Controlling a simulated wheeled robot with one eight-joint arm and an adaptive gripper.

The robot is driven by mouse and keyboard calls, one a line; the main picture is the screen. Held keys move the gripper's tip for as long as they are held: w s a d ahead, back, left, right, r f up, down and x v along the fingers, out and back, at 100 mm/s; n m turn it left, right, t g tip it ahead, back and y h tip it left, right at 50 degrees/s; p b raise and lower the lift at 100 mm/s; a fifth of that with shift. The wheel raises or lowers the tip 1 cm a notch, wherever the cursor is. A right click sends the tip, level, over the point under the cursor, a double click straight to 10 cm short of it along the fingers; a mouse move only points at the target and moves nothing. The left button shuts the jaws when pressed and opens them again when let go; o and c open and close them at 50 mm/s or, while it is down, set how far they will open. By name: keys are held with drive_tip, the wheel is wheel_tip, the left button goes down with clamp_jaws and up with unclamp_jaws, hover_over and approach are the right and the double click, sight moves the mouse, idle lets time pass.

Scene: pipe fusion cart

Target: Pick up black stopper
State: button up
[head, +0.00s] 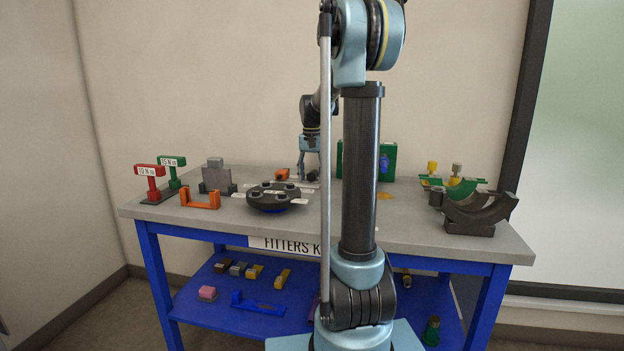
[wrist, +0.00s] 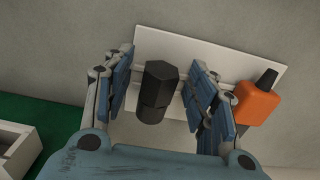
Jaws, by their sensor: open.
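The black stopper (wrist: 157,92) shows in the wrist view as a dark faceted piece on a white plate (wrist: 215,58). My gripper (wrist: 158,88) is open, with one blue finger on each side of the stopper. A gap shows on both sides, so neither finger appears to touch it. In the head view my gripper (head: 309,170) points down at the back of the cart top. A small dark shape shows between its fingers there, too small to make out clearly.
An orange piece with a black tip (wrist: 257,98) stands close outside the right finger. A green surface (wrist: 50,125) and a pale block (wrist: 15,150) lie at lower left. In the head view, a dark round fixture (head: 272,197) stands in front on the grey cart top (head: 400,225).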

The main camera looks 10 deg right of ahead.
drive_tip(key=c, duration=1.1)
drive_tip(key=shift+r, duration=0.1)
drive_tip(key=shift+c, duration=0.2)
